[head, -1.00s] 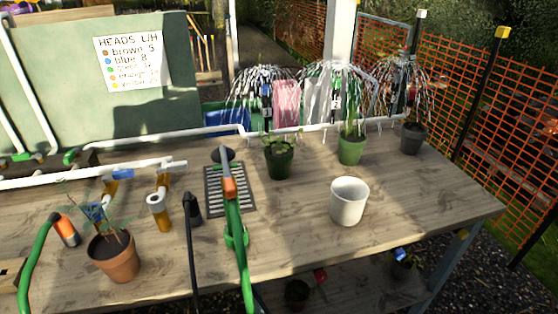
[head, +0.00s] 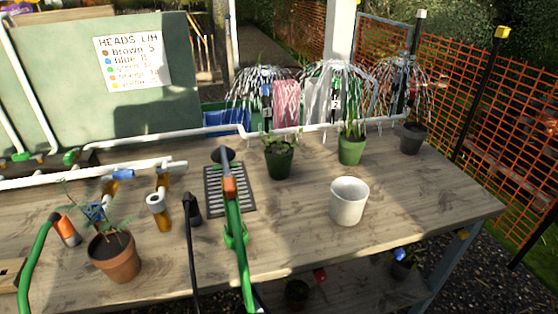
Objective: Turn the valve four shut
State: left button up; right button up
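A white pipe run with valves lies along the left of the bench. A blue valve handle (head: 123,174) sits on the front white pipe (head: 60,181). Green valve parts (head: 20,157) and (head: 71,157) sit on the pipe further back at the left. I cannot read a number on any of them, so I cannot tell which is valve four. Three sprinkler heads at the back spray water: the left (head: 266,92), the middle (head: 335,84) and the right (head: 407,84). Neither of my grippers shows in the head view.
A green hose with an orange connector (head: 230,188) stands over a drain grate (head: 214,203).

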aim_at(69, 158)
jog(key=u, duration=1.3)
